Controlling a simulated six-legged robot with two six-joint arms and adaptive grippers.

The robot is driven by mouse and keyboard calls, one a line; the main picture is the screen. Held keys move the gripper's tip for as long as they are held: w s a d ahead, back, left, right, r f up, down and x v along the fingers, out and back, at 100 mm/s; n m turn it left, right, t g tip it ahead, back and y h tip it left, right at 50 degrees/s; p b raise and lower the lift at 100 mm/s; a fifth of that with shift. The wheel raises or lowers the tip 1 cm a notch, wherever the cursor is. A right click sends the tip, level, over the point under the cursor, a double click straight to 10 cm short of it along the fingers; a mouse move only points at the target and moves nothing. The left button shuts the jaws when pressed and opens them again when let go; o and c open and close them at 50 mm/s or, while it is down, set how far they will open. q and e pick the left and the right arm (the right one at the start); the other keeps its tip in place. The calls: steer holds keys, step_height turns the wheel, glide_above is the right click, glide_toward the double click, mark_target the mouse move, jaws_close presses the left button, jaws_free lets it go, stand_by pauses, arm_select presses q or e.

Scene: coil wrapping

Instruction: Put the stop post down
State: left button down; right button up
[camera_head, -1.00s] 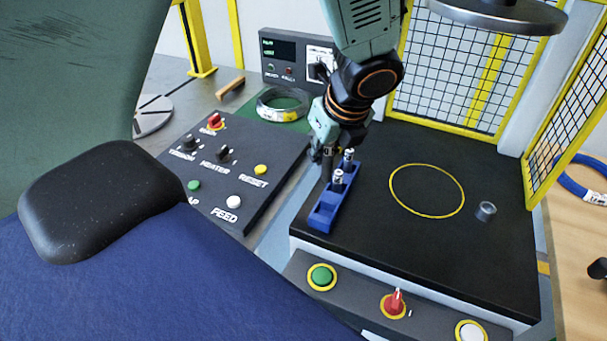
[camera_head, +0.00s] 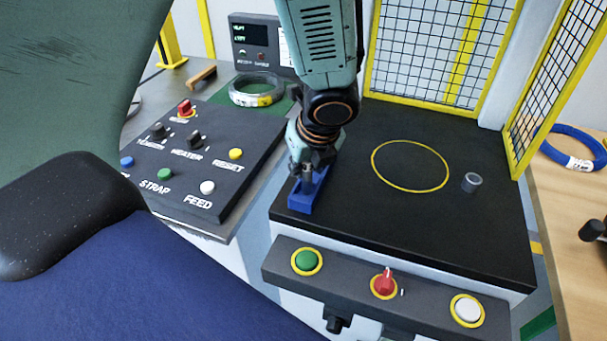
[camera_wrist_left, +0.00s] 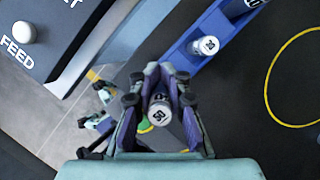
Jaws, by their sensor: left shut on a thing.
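My right gripper is not in view.
The black tabletop (camera_head: 400,225) has a yellow ring (camera_head: 411,166) and a small grey cylinder (camera_head: 471,182) on it. A button panel (camera_head: 345,272) lines the front edge. A control console (camera_head: 215,140) stands left, yellow-framed mesh guards (camera_head: 435,50) behind.

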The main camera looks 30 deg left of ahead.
arm_select(q)
steer(key=shift+d+f, duration=0.1)
steer(key=shift+f, duration=0.1)
steer(key=shift+a, duration=0.4)
steer(key=shift+d+f, duration=0.25)
steer(key=shift+f, duration=0.05)
steer(key=shift+f+b, duration=0.15)
steer(key=shift+b, duration=0.15)
steer(key=shift+a+f, duration=0.15)
steer(key=shift+f, duration=0.05)
steer(key=c, duration=1.7)
jaws_free()
steer(key=shift+r, duration=0.1)
steer(key=o, duration=0.3)
steer(key=shift+o, duration=0.5)
